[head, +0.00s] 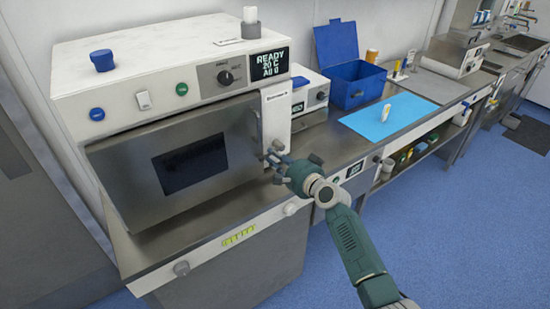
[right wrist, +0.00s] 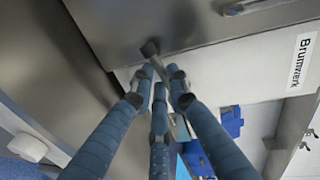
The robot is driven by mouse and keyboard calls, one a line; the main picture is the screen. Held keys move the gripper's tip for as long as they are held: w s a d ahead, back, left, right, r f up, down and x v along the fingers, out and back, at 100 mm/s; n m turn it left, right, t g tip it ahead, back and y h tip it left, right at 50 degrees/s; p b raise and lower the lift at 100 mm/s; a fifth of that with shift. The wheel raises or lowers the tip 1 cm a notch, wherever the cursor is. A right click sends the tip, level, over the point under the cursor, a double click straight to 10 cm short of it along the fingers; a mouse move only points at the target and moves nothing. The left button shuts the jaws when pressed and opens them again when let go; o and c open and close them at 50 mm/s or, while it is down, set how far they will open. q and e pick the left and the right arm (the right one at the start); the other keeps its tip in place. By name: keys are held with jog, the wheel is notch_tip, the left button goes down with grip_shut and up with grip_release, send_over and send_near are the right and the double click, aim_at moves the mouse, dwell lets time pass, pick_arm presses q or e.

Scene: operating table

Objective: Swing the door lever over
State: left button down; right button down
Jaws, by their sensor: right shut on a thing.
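The oven (head: 170,75) is a large white and steel unit on the bench, with a steel door (head: 120,180) and a dark window. The door looks closed, but I cannot tell if it is latched. My right gripper (head: 275,160) is at the door's right edge, below the white side panel. In the right wrist view its blue-grey fingers (right wrist: 158,82) are shut together on the door lever (right wrist: 151,48), whose dark end shows beyond the fingertips. The fingers hide most of the lever, so its exact angle is hard to tell. My left gripper is not in view.
A blue-capped item (head: 102,60) sits on the oven. The blue floor (head: 460,230) at right is clear.

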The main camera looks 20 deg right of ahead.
jog(key=c, duration=1.7)
grip_release()
jog(key=shift+o, duration=0.2)
jog(key=v, duration=1.2)
jog(key=s+d+f+n+g+h+b, duration=0.1)
jog(key=s+f+g, duration=0.1)
jog(key=f, duration=0.8)
jog(key=s+f+n+g+h+b, duration=0.1)
jog(key=s+f, duration=0.2)
jog(key=f, duration=0.8)
jog(key=s+f+n+g+h+b, duration=0.1)
jog(key=s+f+n+g, duration=0.1)
jog(key=s+f, duration=0.7)
jog(key=s+f+n+g, duration=0.25)
jog(key=s+f, duration=0.25)
jog(key=f, duration=0.8)
jog(key=s+f+n+g+b, duration=0.1)
jog(key=s+f, duration=0.5)
jog(key=s, duration=0.6)
jog(key=s+f+n+g+h, duration=0.1)
jog(key=s+f+n+g, duration=0.2)
jog(key=s+f, duration=0.4)
jog(key=s+f+n+g+b, duration=0.1)
jog(key=s+f+n, duration=0.3)
jog(key=s, duration=1.4)
notch_tip(320, 180, down, 3)
jog(key=shift+s+f+n+g+h+b, duration=0.1)
jog(key=shift+s+n+g+h+b, duration=0.25)
jog(key=shift+g, duration=0.4)
